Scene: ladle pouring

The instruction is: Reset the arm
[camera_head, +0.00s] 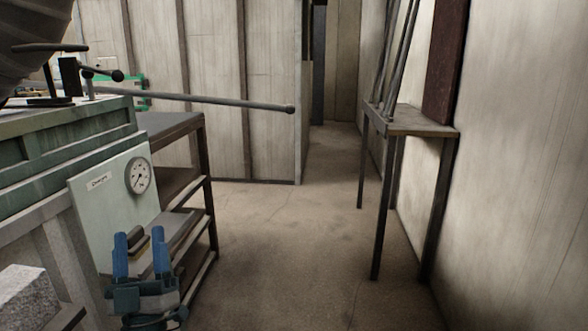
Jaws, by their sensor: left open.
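My left gripper (139,254) shows at the lower left with its two blue fingers pointing up. The fingers stand apart with nothing between them, so it is open and empty. It is in front of a pale panel (90,205) with a round dial gauge (139,176) and a small label. A long grey rod (205,101) with a round knob at its end reaches out above the green machine (60,150). My right gripper is not in view.
A dark metal shelf rack (206,180) stands behind the gripper. A narrow table (425,122) with rods leaning on it stands along the right wall. A grey stone block (22,296) is at the lower left. The floor (290,240) between is clear.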

